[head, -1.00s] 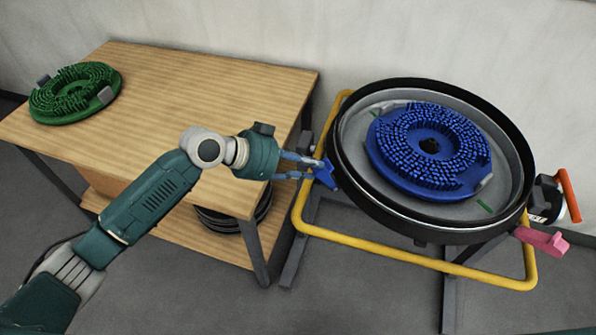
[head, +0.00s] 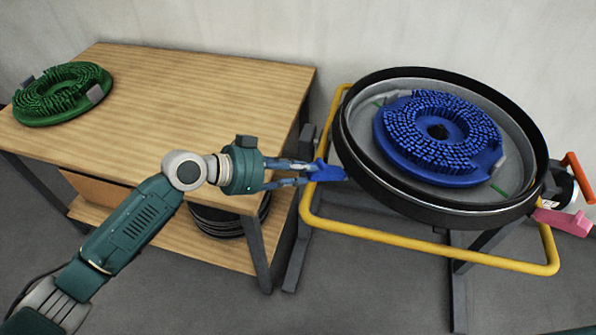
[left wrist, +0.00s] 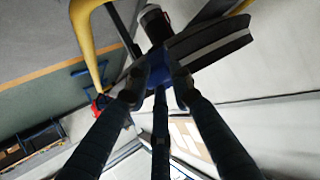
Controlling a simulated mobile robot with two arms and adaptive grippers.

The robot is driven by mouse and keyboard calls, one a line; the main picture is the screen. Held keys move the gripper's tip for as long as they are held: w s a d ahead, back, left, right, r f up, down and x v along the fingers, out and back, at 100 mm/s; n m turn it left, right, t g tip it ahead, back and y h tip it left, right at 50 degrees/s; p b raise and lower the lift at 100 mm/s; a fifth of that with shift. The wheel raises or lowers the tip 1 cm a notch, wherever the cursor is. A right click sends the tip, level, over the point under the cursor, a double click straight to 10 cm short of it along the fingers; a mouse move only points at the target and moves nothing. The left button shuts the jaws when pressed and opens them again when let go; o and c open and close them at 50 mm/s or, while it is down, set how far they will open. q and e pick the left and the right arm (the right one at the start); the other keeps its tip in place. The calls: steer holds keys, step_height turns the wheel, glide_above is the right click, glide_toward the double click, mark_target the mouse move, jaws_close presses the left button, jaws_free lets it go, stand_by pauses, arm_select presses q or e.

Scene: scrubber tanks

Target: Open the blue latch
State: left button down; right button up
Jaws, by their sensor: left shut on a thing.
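The blue latch (head: 328,172) is on the left side of the round black-rimmed tank (head: 440,215) in the head view. It sticks out sideways to the left of the rim. My left gripper (head: 313,172) is shut on the latch, with its fingers reaching in from the left. In the left wrist view the blue latch (left wrist: 158,68) sits between the fingertips (left wrist: 158,88), partly hidden by them. My right gripper is not in view.
The tank holds a blue brush disc (head: 440,132) and stands on a yellow tube frame (head: 400,240). A pink latch (head: 565,221) and an orange handle (head: 578,177) are on its right. A wooden table (head: 190,110) with a green brush disc (head: 62,92) stands left.

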arm_select(q)
steer(key=shift+s+f, duration=0.3)
steer(key=shift+f, duration=0.25)
steer(key=shift+s+f, duration=0.25)
steer(key=shift+f, duration=0.3)
steer(key=c, duration=1.6)
jaws_free()
steer(key=shift+d, duration=0.1)
steer(key=shift+o, duration=1.3)
steer(key=shift+w+d+f, duration=0.1)
steer(key=shift+w+d, duration=0.1)
steer(key=shift+w, duration=0.05)
steer(key=shift+r, duration=0.2)
steer(key=shift+w+r, duration=0.1)
steer(key=shift+r, duration=0.05)
steer(key=v, duration=1.1)
steer(key=shift+s+a+r, duration=0.2)
steer(key=shift+a+r, duration=0.05)
steer(key=shift+a, duration=0.05)
